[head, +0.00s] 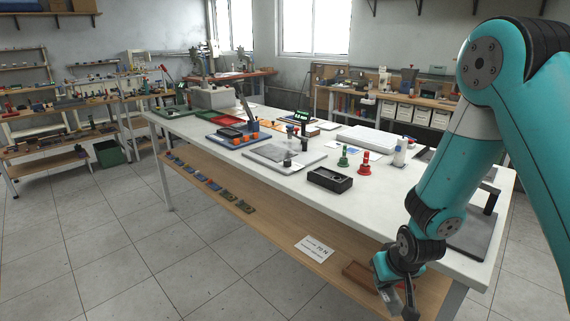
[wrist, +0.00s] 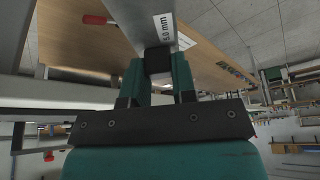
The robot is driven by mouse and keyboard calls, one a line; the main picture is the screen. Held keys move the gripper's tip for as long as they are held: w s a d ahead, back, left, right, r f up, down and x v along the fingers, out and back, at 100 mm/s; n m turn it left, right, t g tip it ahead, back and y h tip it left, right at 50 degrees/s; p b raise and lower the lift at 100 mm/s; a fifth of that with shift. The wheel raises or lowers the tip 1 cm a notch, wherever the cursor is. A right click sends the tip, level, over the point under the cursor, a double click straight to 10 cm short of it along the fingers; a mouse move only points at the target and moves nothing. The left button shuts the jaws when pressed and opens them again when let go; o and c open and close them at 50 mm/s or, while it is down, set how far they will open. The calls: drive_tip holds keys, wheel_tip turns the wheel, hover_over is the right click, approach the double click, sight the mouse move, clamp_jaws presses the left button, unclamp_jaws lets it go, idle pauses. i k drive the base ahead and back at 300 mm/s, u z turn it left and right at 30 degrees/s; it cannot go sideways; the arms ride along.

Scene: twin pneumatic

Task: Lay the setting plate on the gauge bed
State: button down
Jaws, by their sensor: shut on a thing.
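My gripper (wrist: 158,75) is shut on the black grip of the setting plate (wrist: 133,18), a pale grey metal piece with a "5.0 mm" label. In the head view my gripper (head: 408,300) hangs low in front of the bench, near the lower wooden shelf, and a bit of grey metal shows beside it. A flat grey slab with a small black post (head: 285,155) lies mid-bench. Another dark grey base (head: 468,240) with a black upright stands at the right end, partly behind my arm. I cannot tell which of these is the gauge bed.
The white bench top (head: 395,205) is clear around a black open box (head: 330,180) and green and red knobbed pieces (head: 364,164). The wooden shelf (head: 285,238) below carries a sign card (head: 314,249), a reddish tray (head: 362,275) and several small plates. Bare floor lies in front.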

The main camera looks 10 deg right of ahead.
sight(276, 152)
drive_tip(key=u, duration=1.15)
drive_tip(key=i, duration=1.7)
drive_tip(key=z, duration=0.65)
